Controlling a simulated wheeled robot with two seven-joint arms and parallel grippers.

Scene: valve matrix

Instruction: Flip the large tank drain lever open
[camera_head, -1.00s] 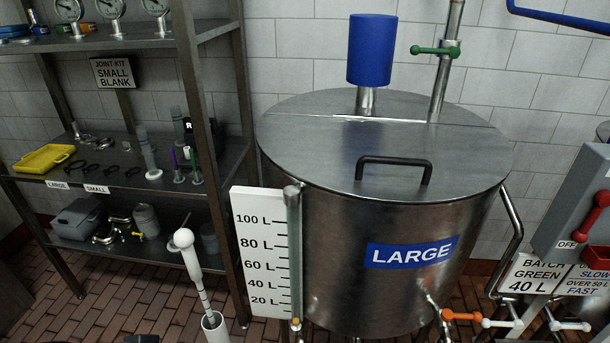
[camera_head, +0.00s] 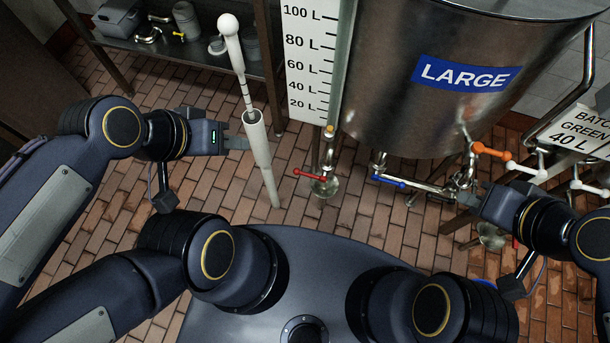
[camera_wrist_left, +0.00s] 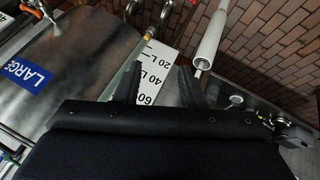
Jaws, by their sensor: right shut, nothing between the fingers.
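The large steel tank (camera_head: 410,100) with its blue LARGE label stands at the upper right in the head view, and on the left in the left wrist view (camera_wrist_left: 75,70). Below it are a red lever (camera_head: 309,174), a blue lever (camera_head: 388,181) and an orange lever (camera_head: 490,151). I cannot tell for sure which is the drain lever. My left gripper (camera_head: 240,143) is open and empty, left of the red lever; its spread fingers show in the left wrist view (camera_wrist_left: 160,75). My right gripper (camera_head: 468,198) is shut and empty, near the pipework right of the blue lever.
A white rod stands in a white tube (camera_head: 258,150) just right of my left gripper. A level scale (camera_head: 310,60) is on the tank's left. White-handled valves (camera_head: 540,174) are at the right. A shelf (camera_head: 190,59) stands at upper left.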

